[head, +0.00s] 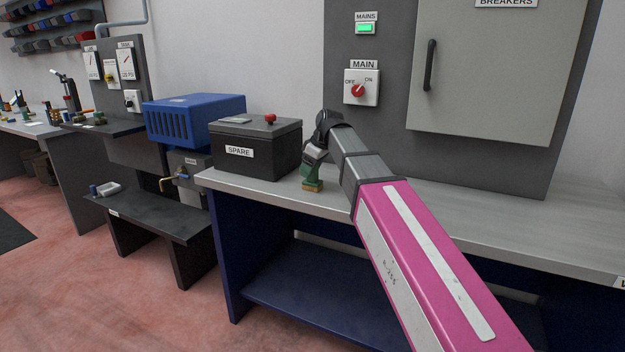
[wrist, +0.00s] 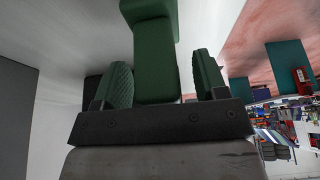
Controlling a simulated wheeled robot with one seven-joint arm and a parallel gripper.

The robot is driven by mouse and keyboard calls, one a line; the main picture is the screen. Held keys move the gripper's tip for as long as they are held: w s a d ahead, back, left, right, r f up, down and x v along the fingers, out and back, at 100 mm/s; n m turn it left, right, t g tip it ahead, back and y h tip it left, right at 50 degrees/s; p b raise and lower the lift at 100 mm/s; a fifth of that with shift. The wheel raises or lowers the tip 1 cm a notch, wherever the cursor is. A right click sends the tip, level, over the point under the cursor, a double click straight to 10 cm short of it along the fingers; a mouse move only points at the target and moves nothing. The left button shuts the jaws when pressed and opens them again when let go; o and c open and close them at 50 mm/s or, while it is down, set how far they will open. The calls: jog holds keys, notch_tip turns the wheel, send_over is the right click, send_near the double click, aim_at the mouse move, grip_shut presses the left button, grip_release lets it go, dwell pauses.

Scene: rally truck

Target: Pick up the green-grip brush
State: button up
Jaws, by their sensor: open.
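My gripper (head: 314,158) is directly above and around the top of the brush. In the wrist view my gripper (wrist: 162,80) has its two textured green fingers on either side of the grip, with a visible gap at each side. It is open. The brush's lower end is out of the wrist view.
A dark box labelled SPARE (head: 257,150) with a red knob stands close left of my gripper. The grey bench (head: 470,215) is clear to the right. A breaker cabinet (head: 490,75) and a MAIN switch (head: 361,88) are behind. A blue case (head: 193,118) is farther left.

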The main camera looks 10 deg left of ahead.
jog(key=c, duration=1)
jog(key=shift+r, duration=0.75)
notch_tip(320, 180, up, 2)
jog(key=shift+w+r, duration=0.1)
jog(key=shift+r, duration=0.1)
jog(key=s+a+r, duration=0.1)
jog(key=a+r, duration=0.1)
jog(key=a, duration=0.1)
jog(key=s+a+r, duration=0.2)
jog(key=a, duration=0.2)
jog(key=s+a+r, duration=0.2)
jog(key=a+r, duration=0.1)
jog(key=shift+s+a, duration=0.2)
jog(key=shift+s, duration=0.05)
